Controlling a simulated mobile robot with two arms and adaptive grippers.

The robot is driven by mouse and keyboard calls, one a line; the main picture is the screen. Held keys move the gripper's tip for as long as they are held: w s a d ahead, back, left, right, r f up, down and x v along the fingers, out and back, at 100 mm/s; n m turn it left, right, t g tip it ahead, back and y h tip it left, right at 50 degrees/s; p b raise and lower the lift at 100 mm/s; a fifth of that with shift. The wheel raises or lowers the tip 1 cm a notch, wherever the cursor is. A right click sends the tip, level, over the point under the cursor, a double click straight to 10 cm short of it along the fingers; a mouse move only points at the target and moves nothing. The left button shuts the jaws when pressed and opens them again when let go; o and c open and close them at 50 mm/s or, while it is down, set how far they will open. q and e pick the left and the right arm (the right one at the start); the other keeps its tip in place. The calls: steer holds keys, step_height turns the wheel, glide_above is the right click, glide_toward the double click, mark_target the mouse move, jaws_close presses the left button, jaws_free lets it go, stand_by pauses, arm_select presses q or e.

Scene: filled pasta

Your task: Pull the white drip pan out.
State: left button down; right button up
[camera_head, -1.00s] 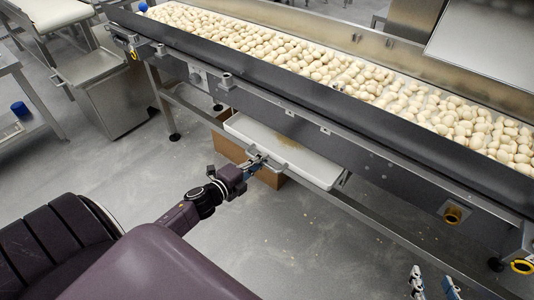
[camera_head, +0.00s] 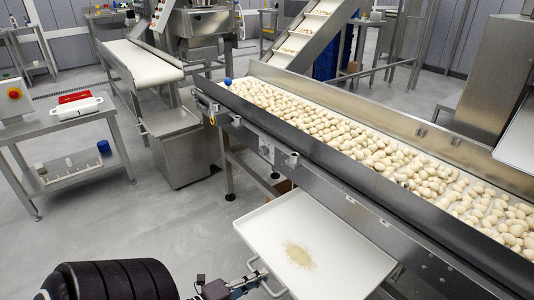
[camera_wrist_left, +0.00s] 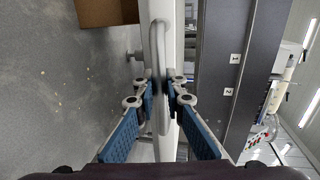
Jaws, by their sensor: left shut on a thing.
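The white drip pan (camera_head: 345,252) is a shallow rectangular tray with a small patch of tan crumbs (camera_head: 299,255) on it. In the head view it juts out into the aisle from below the conveyor frame. Its far side is hidden under the frame. A metal handle (camera_wrist_left: 154,50) is on its front wall. My left gripper (camera_wrist_left: 163,88) is shut on this handle, with its blue pads on either side of it. In the head view this gripper (camera_head: 257,277) shows at the pan's front edge, low in the picture. My right gripper is not in view.
The conveyor (camera_head: 340,135) full of pale filled pasta runs along above the pan. A cardboard box (camera_wrist_left: 107,12) stands on the floor in the wrist view. A steel table (camera_head: 60,130) with a red-and-white item stands at the left. The floor (camera_head: 170,215) left of the pan is clear.

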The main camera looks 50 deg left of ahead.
arm_select(q)
steer(key=shift+s, duration=0.1)
steer(key=c, duration=2)
jaws_free()
steer(key=shift+o, duration=0.2)
steer(key=v, duration=1.2)
steer(key=shift+f, duration=0.1)
